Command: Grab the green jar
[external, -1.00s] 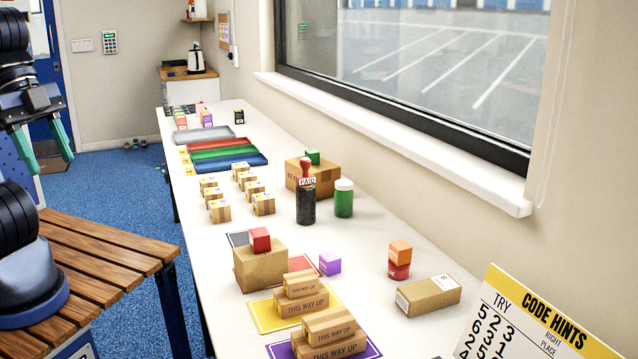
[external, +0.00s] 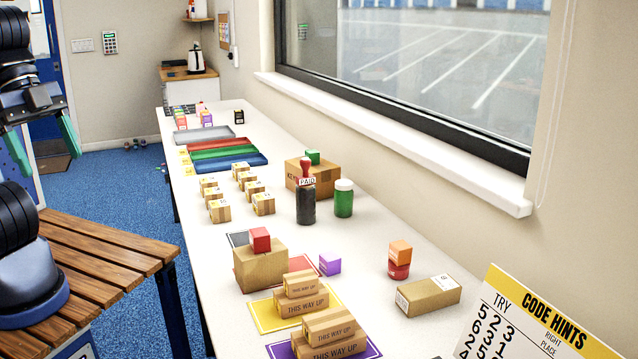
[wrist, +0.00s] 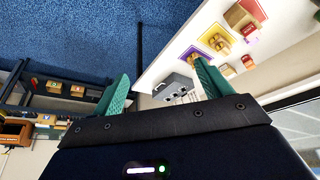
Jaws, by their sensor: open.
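The green jar (external: 344,201) has a white lid and stands upright on the long white table, right of a dark jar (external: 306,207) with a red-handled PAID stamp (external: 306,173) on top. My gripper (external: 42,152) is at the far left of the external view, off the table's left side and well away from the green jar. Its green fingers are apart with nothing between them. In the wrist view my gripper (wrist: 160,88) also shows open, over the blue floor and the table edge. I cannot make out the green jar in the wrist view.
A carton (external: 322,181) with a green block (external: 313,157) stands behind the jars. Several small cartons (external: 219,211) are to their left. A larger carton (external: 260,266) with a red block and stacked cartons (external: 303,296) stand nearer. Clear table lies around the green jar's right and front.

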